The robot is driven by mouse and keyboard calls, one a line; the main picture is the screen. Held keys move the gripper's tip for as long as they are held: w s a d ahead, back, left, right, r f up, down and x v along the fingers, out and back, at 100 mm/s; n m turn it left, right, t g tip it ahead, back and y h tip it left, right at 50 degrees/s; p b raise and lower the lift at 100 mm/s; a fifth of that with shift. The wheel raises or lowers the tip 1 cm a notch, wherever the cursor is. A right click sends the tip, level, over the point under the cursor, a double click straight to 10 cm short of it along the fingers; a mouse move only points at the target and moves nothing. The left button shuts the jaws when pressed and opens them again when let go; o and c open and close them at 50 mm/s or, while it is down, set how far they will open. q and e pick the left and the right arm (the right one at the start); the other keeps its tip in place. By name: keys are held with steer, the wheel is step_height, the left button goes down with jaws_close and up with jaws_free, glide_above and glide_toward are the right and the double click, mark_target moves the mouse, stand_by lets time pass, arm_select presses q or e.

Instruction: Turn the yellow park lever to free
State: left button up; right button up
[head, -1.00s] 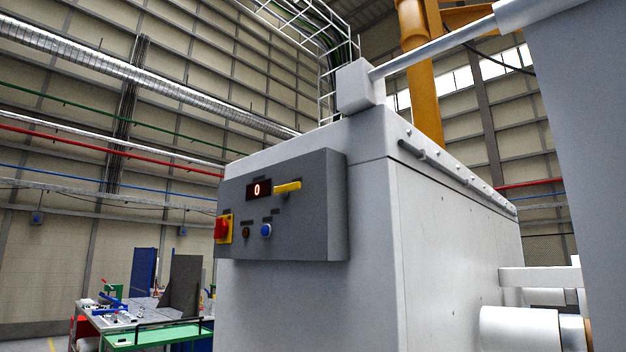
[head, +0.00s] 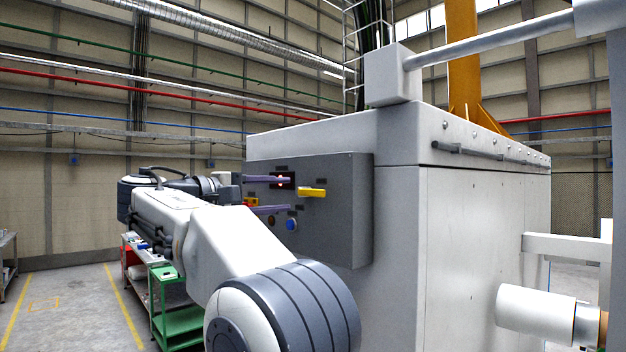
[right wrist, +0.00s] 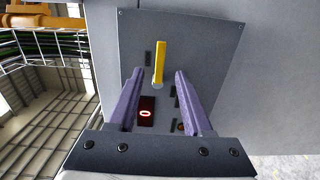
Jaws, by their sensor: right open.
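The yellow park lever (head: 312,192) is on the grey control panel (head: 345,225) on the side of the big grey housing. It lies about level, pointing right from its pivot in the head view. In the right wrist view the lever (right wrist: 160,60) stands upright in the picture, with its round pivot at the lower end. My right gripper (head: 287,194) is open and empty, in front of the panel, its purple fingers left of the lever. In the right wrist view the fingertips (right wrist: 158,72) appear on either side of the lever, apart from it. My left gripper is out of view.
A red display (right wrist: 146,112) reading 0 sits beside the lever. A blue button (head: 292,225) is below it. My right arm hides the panel's left part. A green cart (head: 180,318) stands at the left. A white cylinder (head: 535,308) sticks out at the right.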

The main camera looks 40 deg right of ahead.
mark_target(314, 194)
steer(key=d+p, duration=0.1)
steer(key=d, duration=0.2)
steer(key=d+p, duration=0.1)
steer(key=d, duration=0.1)
steer(key=d+p, duration=0.1)
steer(key=d, duration=0.2)
steer(key=shift+w+d+r+p, duration=0.15)
steer(key=shift+w+d+p, duration=0.15)
steer(key=shift+w+d, duration=0.1)
steer(key=shift+d, duration=0.55)
steer(key=shift+f, duration=0.2)
jaws_close()
